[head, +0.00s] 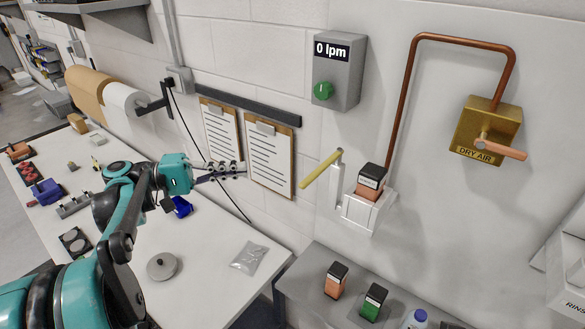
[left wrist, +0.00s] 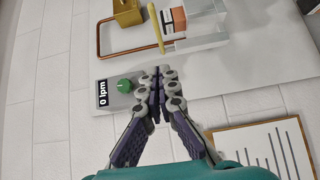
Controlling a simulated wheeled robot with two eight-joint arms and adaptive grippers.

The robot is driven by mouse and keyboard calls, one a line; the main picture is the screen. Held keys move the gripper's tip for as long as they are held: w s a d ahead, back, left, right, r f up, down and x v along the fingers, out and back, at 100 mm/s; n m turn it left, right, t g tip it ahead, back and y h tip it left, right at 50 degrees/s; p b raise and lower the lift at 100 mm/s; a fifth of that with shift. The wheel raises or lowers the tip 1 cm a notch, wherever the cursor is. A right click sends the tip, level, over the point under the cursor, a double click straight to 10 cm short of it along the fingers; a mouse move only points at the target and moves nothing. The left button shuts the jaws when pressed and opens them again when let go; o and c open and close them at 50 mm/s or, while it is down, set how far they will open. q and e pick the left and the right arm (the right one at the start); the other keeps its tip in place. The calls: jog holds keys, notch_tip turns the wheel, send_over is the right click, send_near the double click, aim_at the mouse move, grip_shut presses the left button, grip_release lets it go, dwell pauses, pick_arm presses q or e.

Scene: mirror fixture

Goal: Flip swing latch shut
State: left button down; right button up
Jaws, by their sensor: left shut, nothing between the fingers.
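The swing latch (head: 321,168) is a yellow-handled bar on a white upright arm, at the left side of a white wall fixture (head: 358,217). Its handle points out to the lower left, away from the fixture. A block with a black top and copper-coloured lower part (head: 370,181) sits in the fixture. In the left wrist view the yellow handle (left wrist: 156,28) shows just beyond my fingertips, beside the fixture (left wrist: 205,35). My left gripper (head: 243,169) is shut and empty, in front of the clipboards, left of the latch and apart from it. My right gripper is not in view.
A grey meter box reading 0 lpm (head: 338,72) with a green knob hangs above the latch. Clipboards (head: 270,160) hang on the wall behind my gripper. A brass DRY AIR valve (head: 486,128) is at right. A grey shelf (head: 310,290) with several items stands below.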

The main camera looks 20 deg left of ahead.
pick_arm(q)
jog(key=p, duration=0.4)
send_near(314, 171)
jog(key=x, duration=0.3)
jog(key=w+x, duration=0.1)
jog(key=x, duration=0.1)
jog(key=shift+w+f, duration=0.2)
jog(key=shift+s+d, duration=0.2)
jog(key=shift+d, duration=0.15)
jog(key=shift+w+a+f, duration=0.1)
jog(key=shift+w, duration=0.05)
